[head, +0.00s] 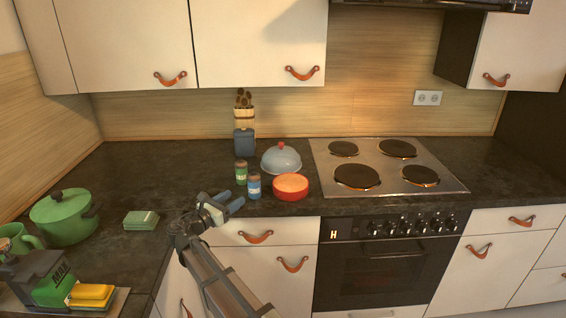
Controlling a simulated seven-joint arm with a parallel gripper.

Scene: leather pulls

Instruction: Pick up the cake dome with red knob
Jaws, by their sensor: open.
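The cake dome with a red knob (281,161) is pale grey-blue and sits upright on the dark counter, left of the stove. A red round dish (290,187) stands close in front of it and may overlap its lower front edge in view. My gripper (233,203) is open and empty, over the counter's front edge. It is to the left of and nearer than the dome, well apart from it. Its fingers point right, toward the small jars.
A green-lidded jar (241,173) and a blue jar (254,187) stand between my gripper and the dome. A dark blue canister (244,142) is behind. A stove (384,177) is right. A green pot (63,217) and green stack (141,220) are left.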

